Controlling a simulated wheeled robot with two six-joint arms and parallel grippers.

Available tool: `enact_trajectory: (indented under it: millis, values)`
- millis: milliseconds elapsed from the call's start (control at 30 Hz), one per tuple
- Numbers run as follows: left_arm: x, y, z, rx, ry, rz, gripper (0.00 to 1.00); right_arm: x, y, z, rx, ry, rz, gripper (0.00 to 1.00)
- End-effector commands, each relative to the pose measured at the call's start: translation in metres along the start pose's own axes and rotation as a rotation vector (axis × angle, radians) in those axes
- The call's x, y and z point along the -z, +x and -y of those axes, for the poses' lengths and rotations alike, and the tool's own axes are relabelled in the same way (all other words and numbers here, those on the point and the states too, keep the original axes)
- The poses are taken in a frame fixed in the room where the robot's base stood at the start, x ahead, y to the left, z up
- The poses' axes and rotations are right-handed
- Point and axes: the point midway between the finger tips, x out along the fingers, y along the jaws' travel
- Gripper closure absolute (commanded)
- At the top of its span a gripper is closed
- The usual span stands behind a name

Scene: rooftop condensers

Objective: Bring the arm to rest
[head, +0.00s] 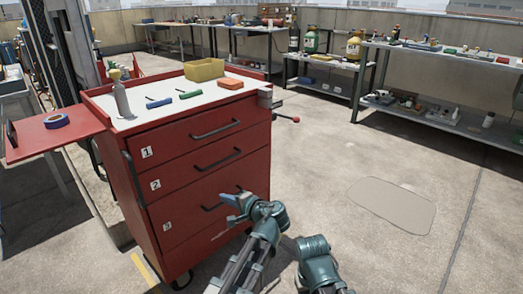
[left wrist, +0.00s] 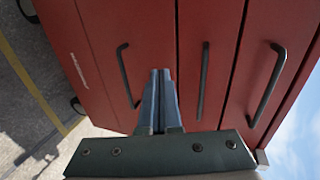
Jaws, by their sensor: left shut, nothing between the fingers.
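My left gripper (head: 231,200) is in front of the red tool cabinet (head: 185,238), by its lowest drawer handle in the head view. Its fingers are together and empty. In the left wrist view the shut fingers (left wrist: 160,78) point at the cabinet's drawer fronts, between the lowest handle (left wrist: 124,75) and the middle handle (left wrist: 203,82). I cannot tell whether the tips touch the front. The drawers look closed. Part of my right arm (head: 318,262) shows at the bottom of the head view; its gripper is out of view.
On the cabinet top stand a spray bottle (head: 121,95) and a yellow bin (head: 204,69), with an orange block (head: 230,84). Blue tape (head: 56,120) lies on the side shelf (head: 40,141). Workbenches line the wall. Floor to the right is clear, with a flat patch (head: 392,204).

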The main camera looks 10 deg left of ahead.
Motion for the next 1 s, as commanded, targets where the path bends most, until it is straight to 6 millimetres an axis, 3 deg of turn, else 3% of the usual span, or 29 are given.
enact_trajectory:
  millis: [167, 400, 600, 733, 1000]
  values:
    - [-0.02, -0.023, -0.036, -0.194, -0.074, 0.035, 1.0, -0.001, -0.012, -0.001, -0.001, 0.0, 0.0, 1.0]
    - [-0.054, -0.104, -0.123, -0.68, -0.183, 0.135, 1.0, -0.002, -0.032, -0.004, -0.002, -0.002, 0.001, 1.0]
    - [-0.072, -0.173, -0.162, -0.978, -0.197, 0.197, 1.0, -0.003, -0.043, -0.005, -0.002, -0.002, 0.001, 1.0]
    - [-0.083, -0.216, -0.176, -1.145, -0.187, 0.232, 1.0, -0.003, -0.049, -0.005, -0.003, -0.003, 0.001, 1.0]
    - [-0.081, -0.236, -0.12, -1.155, -0.189, 0.236, 1.0, -0.006, -0.108, -0.011, -0.002, -0.001, 0.002, 1.0]
